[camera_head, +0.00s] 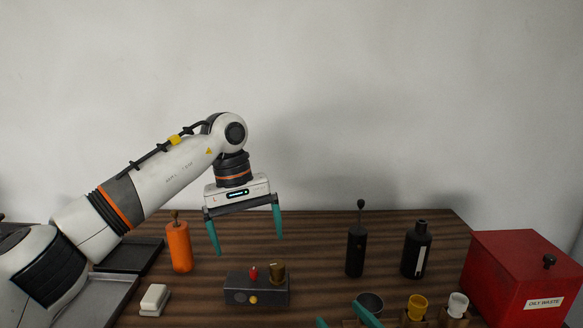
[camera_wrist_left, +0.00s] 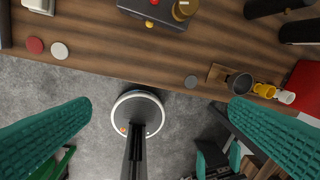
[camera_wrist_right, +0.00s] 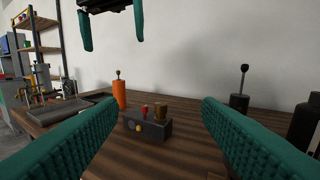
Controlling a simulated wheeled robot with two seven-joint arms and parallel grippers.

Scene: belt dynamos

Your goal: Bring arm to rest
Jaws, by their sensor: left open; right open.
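My left arm comes in from the left in the head view, and its gripper (camera_head: 245,243) hangs open and empty above the table, over the dark grey box. The left wrist view looks down past its two teal fingers (camera_wrist_left: 160,140) at the table's front edge and the floor. My right gripper (camera_head: 343,318) shows only as teal finger parts at the bottom edge of the head view. In the right wrist view its fingers (camera_wrist_right: 165,130) are spread wide with nothing between them, pointing toward the grey box (camera_wrist_right: 146,128).
The wooden table (camera_head: 320,240) carries an orange cylinder (camera_head: 179,247), a grey box (camera_head: 256,290) with knobs, black bottles (camera_head: 416,250), a white block (camera_head: 154,299), grey trays (camera_head: 100,290) and a red oily waste bin (camera_head: 525,270). Yellow and white cups (camera_head: 417,307) stand at front right.

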